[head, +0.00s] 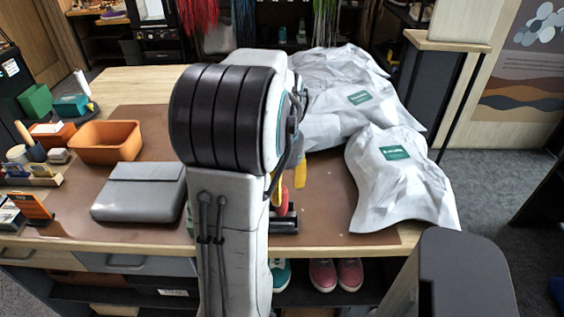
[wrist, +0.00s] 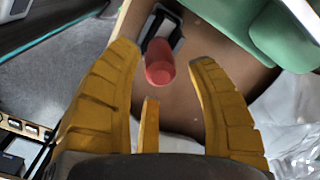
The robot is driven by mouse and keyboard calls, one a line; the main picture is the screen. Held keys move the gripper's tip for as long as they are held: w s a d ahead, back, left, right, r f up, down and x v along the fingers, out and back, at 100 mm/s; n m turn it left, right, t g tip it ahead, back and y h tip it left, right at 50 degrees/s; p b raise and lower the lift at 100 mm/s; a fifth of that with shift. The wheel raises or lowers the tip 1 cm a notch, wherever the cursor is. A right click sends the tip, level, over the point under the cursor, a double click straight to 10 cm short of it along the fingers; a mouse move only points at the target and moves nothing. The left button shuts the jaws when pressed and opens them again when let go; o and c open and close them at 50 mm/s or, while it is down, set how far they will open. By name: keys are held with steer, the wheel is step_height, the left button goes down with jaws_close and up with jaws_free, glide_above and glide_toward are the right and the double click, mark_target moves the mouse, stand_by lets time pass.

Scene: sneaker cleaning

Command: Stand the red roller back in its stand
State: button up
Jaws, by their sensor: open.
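The red roller (wrist: 159,65) shows in the wrist view as a short red cylinder between the tips of my open yellow gripper (wrist: 165,55). I see a gap on either side of it. A black stand with a pale inner part (wrist: 163,28) is just beyond the roller. In the head view the roller (head: 281,200) is a small red shape just above the black stand (head: 284,223) near the table's front edge. My gripper is mostly hidden behind my arm there. I cannot tell whether the roller touches the stand.
Crumpled white bags (head: 395,175) cover the table's right side. A grey case (head: 140,190) and an orange bin (head: 106,142) stand on the left. A green object (wrist: 278,35) is close on the right in the wrist view. Shoes (head: 336,273) sit on the shelf below.

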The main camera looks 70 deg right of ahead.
step_height(320, 180, up, 10)
stand_by(0.5)
steer(key=w+a+f+n+t+h, duration=0.1)
steer(key=w+a+n, duration=1)
steer(key=w+a, duration=0.35)
steer(key=s+a+f+n+t, duration=0.1)
steer(key=a+f+n, duration=0.2)
steer(key=a+n, duration=0.3)
steer(key=a+f+n+t+y, duration=0.1)
steer(key=a+f+n, duration=0.2)
steer(key=a, duration=0.9)
steer(key=shift+s+a+n+t, duration=0.25)
steer(key=shift+s+n+t, duration=0.15)
steer(key=shift+n, duration=1.2)
